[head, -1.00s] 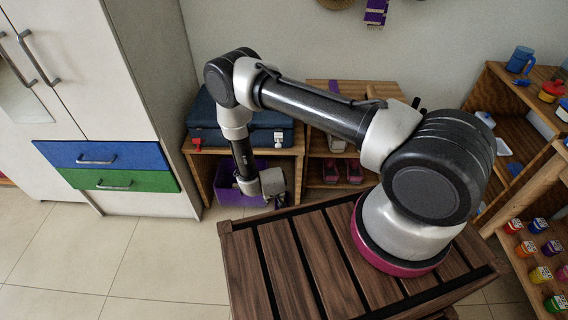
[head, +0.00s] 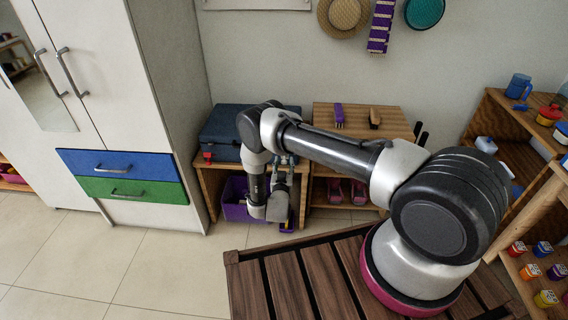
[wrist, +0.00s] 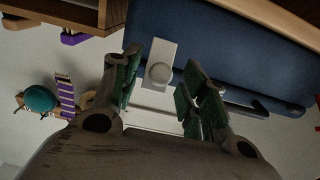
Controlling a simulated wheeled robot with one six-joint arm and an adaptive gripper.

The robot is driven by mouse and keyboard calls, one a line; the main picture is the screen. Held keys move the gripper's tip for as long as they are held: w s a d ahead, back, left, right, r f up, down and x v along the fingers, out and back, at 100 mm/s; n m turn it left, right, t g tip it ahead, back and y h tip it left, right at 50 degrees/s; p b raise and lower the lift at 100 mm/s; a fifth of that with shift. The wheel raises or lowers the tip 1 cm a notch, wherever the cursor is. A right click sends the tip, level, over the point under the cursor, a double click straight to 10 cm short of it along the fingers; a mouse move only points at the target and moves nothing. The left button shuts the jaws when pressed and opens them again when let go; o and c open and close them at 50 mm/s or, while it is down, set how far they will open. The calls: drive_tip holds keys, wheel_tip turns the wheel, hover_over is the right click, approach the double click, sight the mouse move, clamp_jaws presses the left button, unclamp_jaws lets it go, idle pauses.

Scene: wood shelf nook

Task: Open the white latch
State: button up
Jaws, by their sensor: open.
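The blue case (head: 222,128) sits on the low wooden shelf unit, and its front also fills much of the wrist view (wrist: 225,50). The white latch (wrist: 160,74), a pale plate with a round knob, shows on the case front in the wrist view. It lies between my open fingertips, with no clear contact. In the head view my arm and gripper (head: 284,161) hide it. My gripper is at the case front, open and empty, and also shows in the wrist view (wrist: 163,62). A red latch (head: 208,156) is on the case's left front.
A purple bin (head: 236,210) stands under the case. A shelf (head: 358,120) with a purple item and a brush is close on the right. A white cabinet (head: 180,110) stands left. The slatted wooden top (head: 295,285) is in front; floor at left is clear.

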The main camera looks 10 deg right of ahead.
drive_tip(key=shift+x, duration=0.95)
clamp_jaws()
drive_tip(key=shift+s+f+t+h, duration=0.3)
drive_tip(key=shift+f+t, duration=0.35)
drive_tip(key=shift+t, duration=0.15)
drive_tip(key=shift+a+f+t+h, duration=0.1)
drive_tip(key=shift+f+t+h, duration=0.2)
drive_tip(key=shift+t, duration=0.45)
drive_tip(key=shift+f+t+h, duration=0.2)
drive_tip(key=shift+f+t, duration=0.15)
drive_tip(key=shift+t, duration=0.4)
unclamp_jaws()
drive_tip(key=shift+s, duration=0.1)
